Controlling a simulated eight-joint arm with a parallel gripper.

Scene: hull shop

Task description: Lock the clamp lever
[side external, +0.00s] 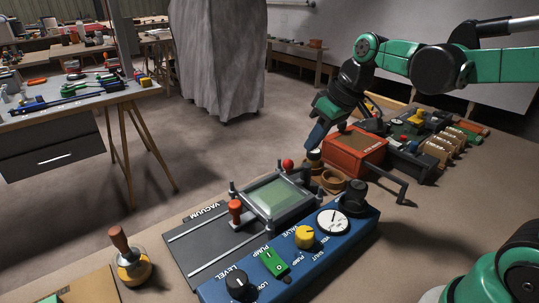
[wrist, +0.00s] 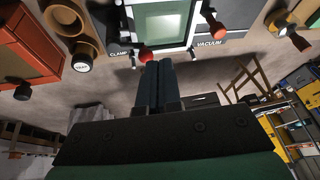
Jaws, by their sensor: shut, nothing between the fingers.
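The clamp lever has a red knob (side external: 287,165) and stands at the back corner of the grey vacuum plate (side external: 195,240). In the wrist view the red knob (wrist: 145,54) shows beside the CLAMP label, close to the tips of my fingers. My gripper (side external: 313,145) points down, above and to the right of the knob in the side view. In the wrist view its fingers (wrist: 158,64) are together and hold nothing. I cannot tell whether they touch the lever. A framed pale green panel (side external: 275,196) lies on the plate.
A second red handle (side external: 235,210) stands by the VACUUM label. A blue control box (side external: 300,258) with knobs and a dial is in front. A red box (side external: 356,150) and brown rings (side external: 333,181) sit close by my gripper. A wood-handled tool (side external: 130,262) stands left.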

